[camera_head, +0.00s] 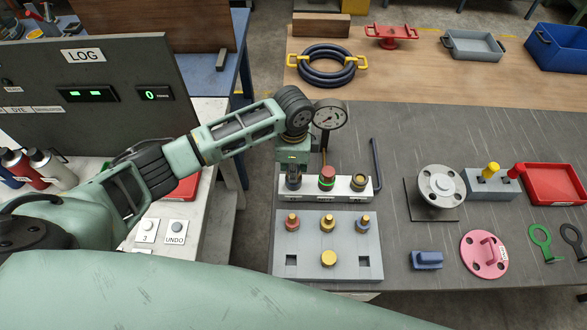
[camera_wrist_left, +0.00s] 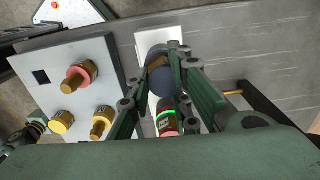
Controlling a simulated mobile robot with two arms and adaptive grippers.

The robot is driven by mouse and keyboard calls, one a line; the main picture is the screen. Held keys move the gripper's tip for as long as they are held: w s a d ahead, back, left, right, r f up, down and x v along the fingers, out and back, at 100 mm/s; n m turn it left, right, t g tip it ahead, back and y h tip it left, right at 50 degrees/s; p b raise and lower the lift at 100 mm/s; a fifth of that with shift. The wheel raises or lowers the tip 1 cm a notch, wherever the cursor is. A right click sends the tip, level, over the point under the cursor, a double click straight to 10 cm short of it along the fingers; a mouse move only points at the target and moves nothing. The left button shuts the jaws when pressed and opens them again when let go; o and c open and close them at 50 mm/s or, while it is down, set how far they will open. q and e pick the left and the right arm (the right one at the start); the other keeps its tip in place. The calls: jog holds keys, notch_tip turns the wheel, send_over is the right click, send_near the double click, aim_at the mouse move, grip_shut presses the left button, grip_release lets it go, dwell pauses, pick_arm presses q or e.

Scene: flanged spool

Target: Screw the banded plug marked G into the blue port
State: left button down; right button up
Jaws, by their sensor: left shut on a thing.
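My left gripper (camera_head: 293,172) points down at the left end of a white port block (camera_head: 310,193). In the left wrist view its fingers (camera_wrist_left: 163,88) are closed around a dark blue-grey round piece (camera_wrist_left: 165,80) with a brownish part. I cannot tell whether this is the plug, the port or both, and no letter G is readable. Beside it on the block stands a red-topped piece with a bright green ring (camera_head: 327,178). My right gripper is not in view.
A grey rack (camera_head: 310,243) in front holds several gold-topped plugs, including a red-based one (camera_head: 292,222) and a blue-based one (camera_head: 362,223). A flanged spool (camera_head: 441,186) and pink disc (camera_head: 484,255) are to the right.

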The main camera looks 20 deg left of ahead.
pick_arm(q)
jog(key=m, duration=0.7)
jog(key=shift+w+a+r, duration=0.1)
jog(key=shift+w+a, duration=0.1)
jog(key=shift+a, duration=0.05)
jog(key=m, duration=0.4)
jog(key=shift+m, duration=0.3)
jog(key=shift+a+m, duration=0.1)
jog(key=shift+m, duration=0.4)
jog(key=m+b, duration=0.1)
jog(key=m, duration=0.5)
jog(key=shift+w, duration=0.2)
jog(key=m+b, duration=0.1)
jog(key=m, duration=0.4)
jog(key=shift+w, duration=0.1)
jog(key=c, duration=1.7)
grip_release()
jog(key=shift+c, duration=0.2)
jog(key=shift+o, duration=1)
jog(key=shift+f, duration=0.2)
